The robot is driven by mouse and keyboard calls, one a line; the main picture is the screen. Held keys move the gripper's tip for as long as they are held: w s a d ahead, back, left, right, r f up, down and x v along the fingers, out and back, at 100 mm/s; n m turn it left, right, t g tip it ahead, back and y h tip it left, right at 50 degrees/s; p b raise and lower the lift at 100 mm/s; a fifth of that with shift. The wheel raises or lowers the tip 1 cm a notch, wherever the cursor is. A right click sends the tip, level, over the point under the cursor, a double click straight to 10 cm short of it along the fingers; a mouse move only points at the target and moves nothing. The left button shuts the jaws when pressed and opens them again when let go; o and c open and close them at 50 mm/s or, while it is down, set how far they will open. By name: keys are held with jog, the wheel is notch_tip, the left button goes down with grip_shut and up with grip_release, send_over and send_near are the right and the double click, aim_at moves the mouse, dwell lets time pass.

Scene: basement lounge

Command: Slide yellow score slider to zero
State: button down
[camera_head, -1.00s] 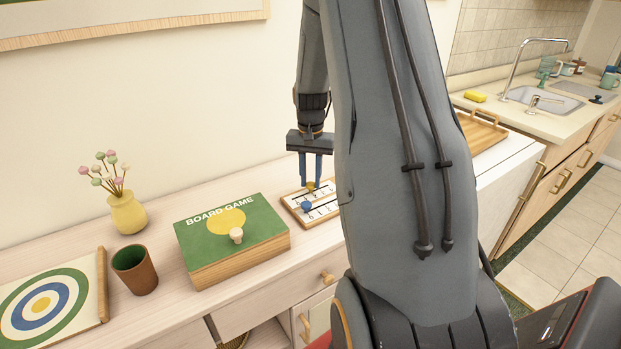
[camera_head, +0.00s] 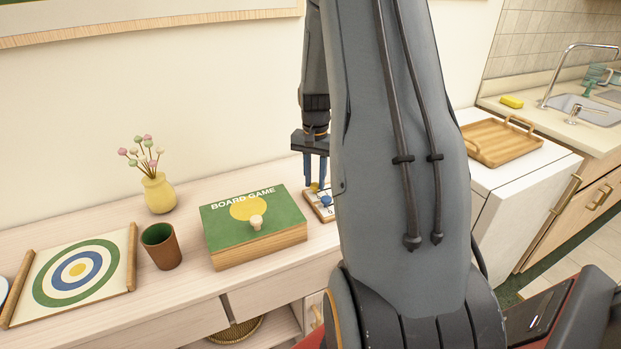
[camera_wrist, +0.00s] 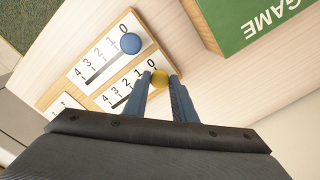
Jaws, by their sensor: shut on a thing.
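The yellow score slider (camera_wrist: 160,78) is a round knob beside the 0 mark of its track in the wrist view. It shows partly in the head view (camera_head: 315,186). My gripper (camera_wrist: 160,84) points down at the board and is shut on the yellow knob, one finger on each side; it also shows in the head view (camera_head: 315,180). The wooden-framed scoreboard (camera_wrist: 84,74) has white strips numbered 0 to 4. A blue slider (camera_wrist: 130,43) sits near 0 on the neighbouring track. My arm hides the right part of the board in the head view.
A green board game box (camera_head: 256,229) stands close to the scoreboard's zero end. A brown cup (camera_head: 161,246), a yellow vase (camera_head: 158,193) and a target mat (camera_head: 82,272) lie farther left. A wooden tray (camera_head: 499,141) is on the white surface at right.

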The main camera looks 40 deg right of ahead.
aim_at(314, 185)
jog(key=shift+a, duration=0.15)
jog(key=c, duration=1.5)
grip_release()
jog(key=shift+a, duration=0.15)
jog(key=shift+o, duration=0.2)
jog(key=shift+r, duration=0.15)
jog(key=shift+w+r, duration=0.1)
jog(key=shift+r, duration=0.2)
notch_tip(314, 185, up, 7)
jog(key=b, duration=0.1)
jog(key=shift+b, duration=0.35)
